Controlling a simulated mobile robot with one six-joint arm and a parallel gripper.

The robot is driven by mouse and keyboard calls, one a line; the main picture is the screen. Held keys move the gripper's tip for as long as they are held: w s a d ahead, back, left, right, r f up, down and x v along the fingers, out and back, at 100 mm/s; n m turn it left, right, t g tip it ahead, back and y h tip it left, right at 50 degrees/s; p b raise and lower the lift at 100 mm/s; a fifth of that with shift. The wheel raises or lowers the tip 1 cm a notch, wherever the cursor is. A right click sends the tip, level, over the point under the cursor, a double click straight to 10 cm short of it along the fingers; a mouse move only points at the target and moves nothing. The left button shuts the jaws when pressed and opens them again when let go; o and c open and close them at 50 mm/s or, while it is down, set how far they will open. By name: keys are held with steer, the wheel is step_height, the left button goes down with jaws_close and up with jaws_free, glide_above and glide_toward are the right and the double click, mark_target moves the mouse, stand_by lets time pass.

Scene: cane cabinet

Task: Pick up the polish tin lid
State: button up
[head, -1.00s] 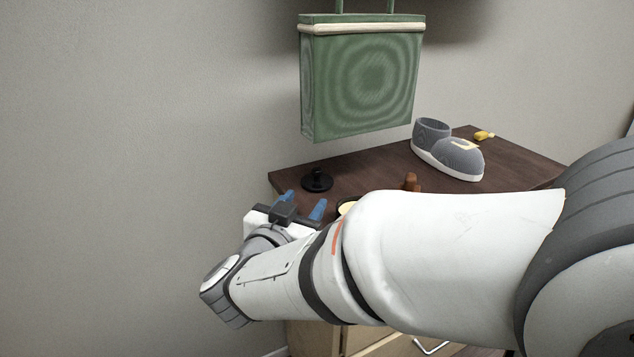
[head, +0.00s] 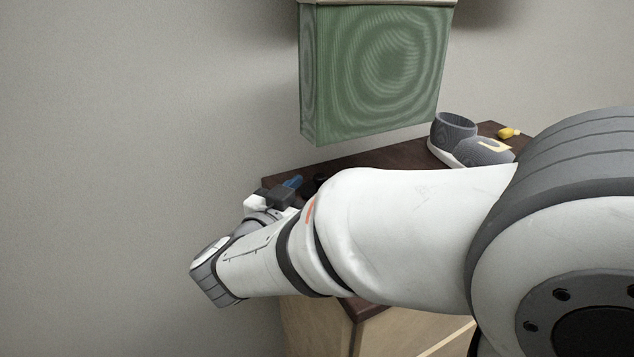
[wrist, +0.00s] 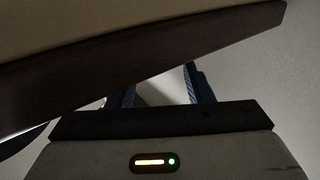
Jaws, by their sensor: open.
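A sliver of a black object (head: 313,184) shows on the dark cabinet top, just past my gripper and mostly hidden by my arm. One second ago it showed as a round black disc with a knob; it may be the polish tin lid, but I cannot tell. My gripper (head: 294,182) is open at the left end of the cabinet top, with one blue finger showing in the head view. In the wrist view both blue fingers of my gripper (wrist: 159,84) stand apart with nothing seen between them, close to the dark cabinet edge.
The brown cabinet top (head: 400,158) carries a grey shoe (head: 478,150) and a small yellow object (head: 508,133) at the right. A green bag (head: 370,75) hangs above it against the wall. In the wrist view the dark cabinet edge (wrist: 140,62) slants across the picture.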

mark_target(317, 179)
steer(key=shift+r+b+x, duration=0.2)
steer(key=shift+b+x, duration=0.6)
steer(key=shift+x, duration=1.6)
steer(key=shift+c, duration=0.5)
jaws_close()
